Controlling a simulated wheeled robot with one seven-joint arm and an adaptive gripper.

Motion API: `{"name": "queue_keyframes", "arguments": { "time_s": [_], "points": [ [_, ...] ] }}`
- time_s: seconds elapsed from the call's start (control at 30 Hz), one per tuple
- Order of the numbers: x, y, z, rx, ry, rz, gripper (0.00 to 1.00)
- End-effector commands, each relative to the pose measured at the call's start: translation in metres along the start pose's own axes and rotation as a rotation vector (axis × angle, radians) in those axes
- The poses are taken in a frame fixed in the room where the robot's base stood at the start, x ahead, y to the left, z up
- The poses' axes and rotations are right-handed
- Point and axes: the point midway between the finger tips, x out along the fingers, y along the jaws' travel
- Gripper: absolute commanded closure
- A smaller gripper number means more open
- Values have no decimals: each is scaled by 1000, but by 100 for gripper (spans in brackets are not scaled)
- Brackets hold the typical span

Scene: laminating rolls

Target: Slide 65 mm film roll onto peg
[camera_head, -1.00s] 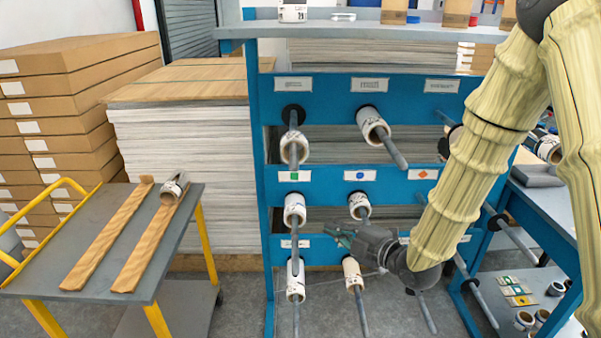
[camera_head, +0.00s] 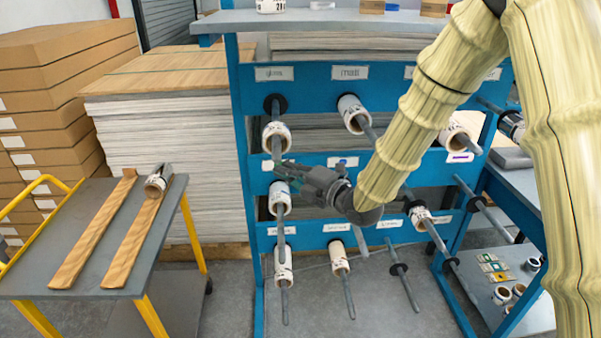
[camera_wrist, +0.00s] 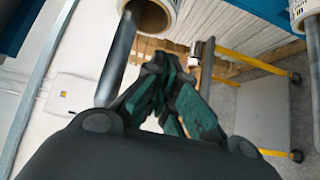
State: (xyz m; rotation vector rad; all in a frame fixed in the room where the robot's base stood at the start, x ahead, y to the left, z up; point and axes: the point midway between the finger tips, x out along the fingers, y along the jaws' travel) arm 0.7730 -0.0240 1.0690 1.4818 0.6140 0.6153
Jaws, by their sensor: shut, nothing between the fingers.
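My gripper (camera_head: 280,168) is shut and empty in front of the left column of pegs on the blue rack (camera_head: 243,150). It points left, its dark green fingers between an upper white roll (camera_head: 276,137) and a middle white roll (camera_head: 280,198), both on pegs. In the wrist view the shut fingers (camera_wrist: 172,98) are just right of a grey peg (camera_wrist: 116,62) carrying a white roll (camera_wrist: 152,14). Another roll (camera_head: 155,184) lies on a wooden strip on the grey cart (camera_head: 95,225). Which roll is 65 mm cannot be read.
More rolls hang on other pegs, such as an upper middle one (camera_head: 352,112) and a lower one (camera_head: 340,258). A peg with a black collar (camera_head: 404,285) has no roll. Stacked boards (camera_head: 165,150) stand behind the cart. A blue side table (camera_head: 530,190) is at right.

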Motion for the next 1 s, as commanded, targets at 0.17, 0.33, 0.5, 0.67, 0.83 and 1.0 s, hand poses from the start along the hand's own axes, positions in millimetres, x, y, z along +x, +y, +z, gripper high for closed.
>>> {"name": "queue_keyframes", "arguments": {
  "time_s": [0.17, 0.33, 0.5, 0.67, 0.83, 1.0],
  "points": [
    [22, 3, 12, 1, -2, 1, 100],
    [34, 2, 24, 1, -2, 0, 100],
    [38, 0, 28, 1, -2, 0, 100],
    [39, 0, 29, 1, -2, 0, 100],
    [39, 0, 29, 1, -2, 0, 100],
    [48, -4, 38, -2, -1, 0, 100]
  ]
}}
